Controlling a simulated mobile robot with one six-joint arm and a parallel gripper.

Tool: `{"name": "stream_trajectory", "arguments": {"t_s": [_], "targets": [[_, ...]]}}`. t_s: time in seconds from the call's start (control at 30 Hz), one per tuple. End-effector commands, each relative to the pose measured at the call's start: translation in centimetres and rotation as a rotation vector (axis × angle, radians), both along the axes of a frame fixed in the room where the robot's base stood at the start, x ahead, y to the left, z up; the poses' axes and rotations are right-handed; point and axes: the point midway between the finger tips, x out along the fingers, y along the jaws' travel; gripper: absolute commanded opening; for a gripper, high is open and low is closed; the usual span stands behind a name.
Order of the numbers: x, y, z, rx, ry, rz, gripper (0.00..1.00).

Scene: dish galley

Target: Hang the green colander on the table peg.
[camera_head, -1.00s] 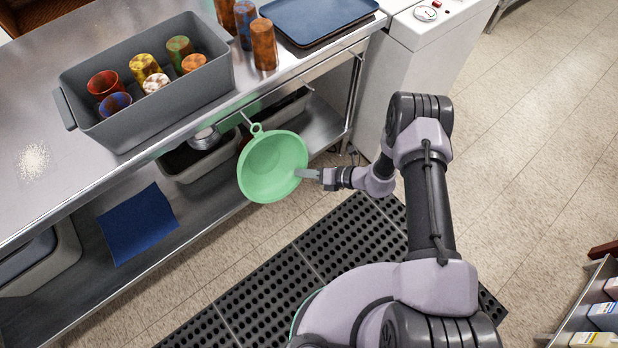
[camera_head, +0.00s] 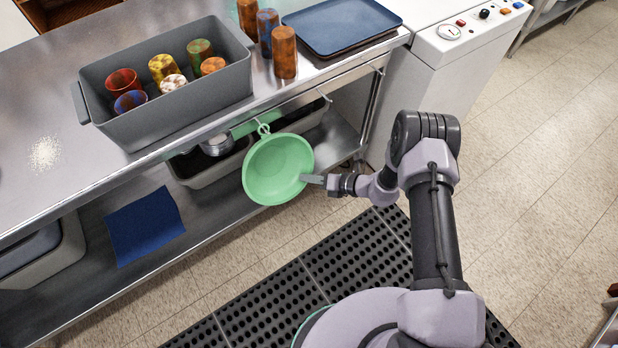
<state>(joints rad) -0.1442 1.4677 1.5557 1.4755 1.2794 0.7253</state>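The green colander (camera_head: 276,172) is upright with its bowl facing me, in front of the table's front edge. Its ring (camera_head: 263,129) is at the top, right by the small pale table peg (camera_head: 258,122). The ring and peg overlap in the picture; I cannot tell whether the ring is around the peg. My gripper (camera_head: 305,178) is at the colander's right rim, its fingers overlapping the rim, and appears shut on it. The far finger is hidden.
The steel table (camera_head: 40,100) carries a grey bin (camera_head: 170,122) of cups, several standing cups and a blue tray (camera_head: 340,22). Below, the shelf holds tubs and a blue cloth (camera_head: 145,225). A white machine (camera_head: 440,70) stands right of the table. A black mat (camera_head: 330,270) covers the floor.

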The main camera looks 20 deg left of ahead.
Motion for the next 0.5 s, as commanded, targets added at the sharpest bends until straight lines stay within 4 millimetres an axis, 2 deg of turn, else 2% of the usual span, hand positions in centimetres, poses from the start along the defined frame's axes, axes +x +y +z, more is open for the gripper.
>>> {"name": "stream_trajectory", "arguments": {"t_s": [0.23, 0.37, 0.5], "targets": [[0.0, -0.01, -0.01, 0.0, 0.0, 0.0, 0.0], [-0.01, -0.02, -0.01, 0.0, 0.0, 0.0, 0.26], [-0.01, -0.02, -0.02, 0.0, 0.0, 0.0, 0.28]]}}
